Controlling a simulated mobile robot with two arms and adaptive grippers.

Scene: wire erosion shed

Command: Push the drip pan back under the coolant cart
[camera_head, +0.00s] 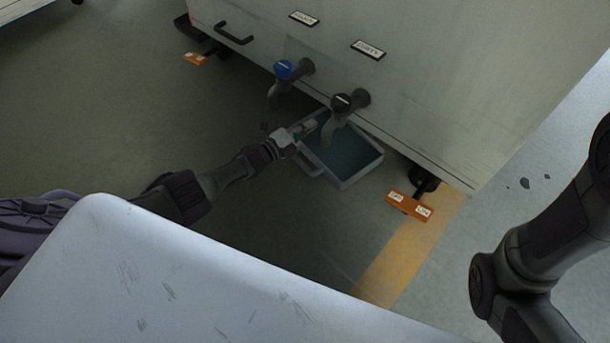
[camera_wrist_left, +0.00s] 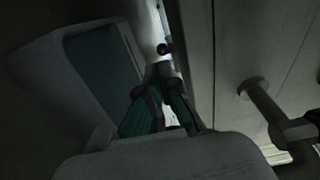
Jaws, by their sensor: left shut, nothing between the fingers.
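The drip pan (camera_head: 362,176) is a grey rectangular tray with a dark teal inside and a handle on its near left side. It lies on the floor, its near part sticking out from under the coolant cart (camera_head: 450,120) and its far part hidden. In the left wrist view the pan (camera_wrist_left: 45,75) fills the left side. My left gripper (camera_head: 310,126) is shut and empty at the pan's left rim, close to the cart's lower edge. Its fingers (camera_wrist_left: 162,72) meet in the left wrist view. I cannot tell whether they touch the pan. My right gripper is out of view.
A blue-handled tap (camera_head: 284,69) and a black-handled tap (camera_head: 343,102) jut from the cart, the black one above the pan. An orange caster pedal (camera_head: 409,205) is right of the pan. A pale scuffed surface (camera_head: 190,285) fills the near foreground. Floor left is clear.

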